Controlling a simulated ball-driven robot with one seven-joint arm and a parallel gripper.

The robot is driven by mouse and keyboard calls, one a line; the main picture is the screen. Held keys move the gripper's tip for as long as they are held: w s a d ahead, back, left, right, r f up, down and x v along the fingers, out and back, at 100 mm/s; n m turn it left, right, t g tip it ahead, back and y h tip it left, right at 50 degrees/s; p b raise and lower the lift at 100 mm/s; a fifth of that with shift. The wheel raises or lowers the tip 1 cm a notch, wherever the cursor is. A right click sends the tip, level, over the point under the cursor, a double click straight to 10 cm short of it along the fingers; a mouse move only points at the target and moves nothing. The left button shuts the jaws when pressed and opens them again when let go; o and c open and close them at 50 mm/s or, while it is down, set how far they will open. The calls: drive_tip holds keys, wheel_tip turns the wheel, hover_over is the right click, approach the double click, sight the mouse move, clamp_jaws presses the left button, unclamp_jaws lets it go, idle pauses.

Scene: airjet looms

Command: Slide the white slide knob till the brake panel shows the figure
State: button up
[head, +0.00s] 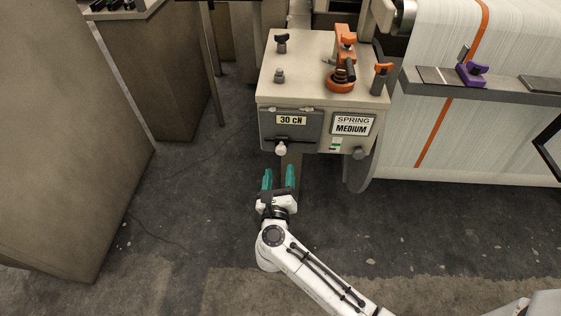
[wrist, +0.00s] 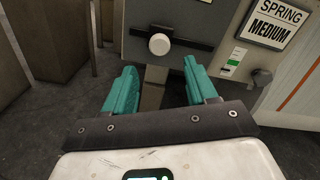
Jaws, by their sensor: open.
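The white slide knob (head: 281,149) sits on a dark horizontal slot in the grey brake panel (head: 312,122). The panel's label reads "30 cN" (head: 291,120). In the wrist view the knob (wrist: 159,44) is round and white, left of the middle of its dark slot bar (wrist: 190,42). My gripper (head: 279,172) has teal fingers, spread apart and empty, in front of and below the knob. In the wrist view the fingers of my gripper (wrist: 157,77) stand on either side below the knob, not touching it.
A "SPRING MEDIUM" sign (head: 353,124) and a dark round knob (head: 360,153) are right of the slot. Orange and dark fittings (head: 341,77) stand on the box top. A loom with white fabric (head: 480,130) is at right, a brown cabinet (head: 60,130) at left. Open floor lies between.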

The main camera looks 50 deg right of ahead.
drive_tip(key=v, duration=0.3)
drive_tip(key=shift+s+a, duration=0.1)
drive_tip(key=shift+s, duration=0.05)
idle(0.5)
drive_tip(key=w+a+r+n+t+y+p, duration=0.2)
drive_tip(key=w+a+r+n+t+y, duration=0.2)
drive_tip(key=r+n+t, duration=0.3)
drive_tip(key=s+a+r+n+g+y+p, duration=0.1)
drive_tip(key=a+n+y+p, duration=0.1)
drive_tip(key=a+n+y, duration=0.7)
drive_tip(key=a+r+n+g+y+p, duration=0.15)
drive_tip(key=n+y, duration=0.45)
drive_tip(key=n, duration=0.8)
drive_tip(key=s+d+f+n+g+h+p, duration=0.1)
drive_tip(key=s+d+n+g, duration=0.2)
drive_tip(key=s, duration=0.5)
drive_tip(key=s+d+n+g+h+p, duration=0.1)
drive_tip(key=s+d+n+g+h, duration=0.1)
drive_tip(key=s+g, duration=0.4)
drive_tip(key=s+d+f+n+g+h+p, duration=0.1)
drive_tip(key=s+d+n+g, duration=0.4)
drive_tip(key=s, duration=0.5)
drive_tip(key=shift+f+n+h+p, duration=0.35)
drive_tip(key=shift+n+h+p, duration=0.15)
drive_tip(key=shift+n, duration=0.2)
